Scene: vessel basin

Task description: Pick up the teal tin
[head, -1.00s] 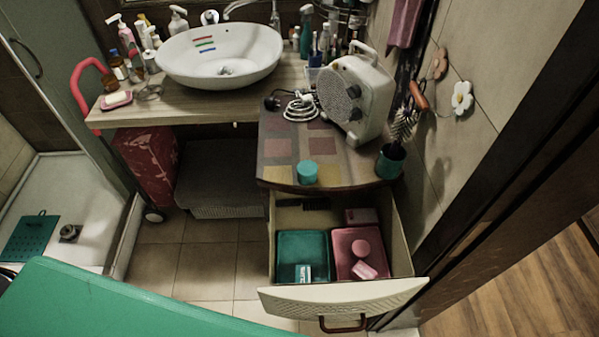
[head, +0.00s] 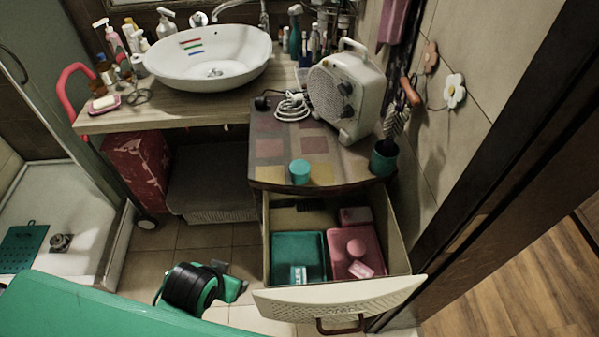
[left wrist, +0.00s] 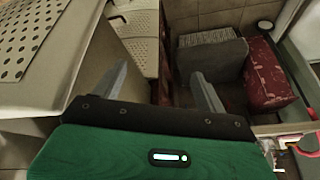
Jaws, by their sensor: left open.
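The teal tin (head: 300,172), a small round tin, stands on the front edge of the patchwork-topped cabinet (head: 272,178) in the head view. My left arm's black and green wrist and gripper (head: 232,286) show at the bottom of the head view, left of the open drawer and well apart from the tin. In the left wrist view my left gripper (left wrist: 160,72) has its two grey fingers spread with nothing between them. The tin is not seen in that view. My right gripper is not in view.
The open drawer (head: 340,303) juts out below the tin, holding a teal tray (head: 284,246) and a pink tray (head: 374,238). A white heater (head: 347,92), its coiled cable (head: 292,106) and a dark cup (head: 384,158) stand on the cabinet. A basin (head: 208,62) sits left.

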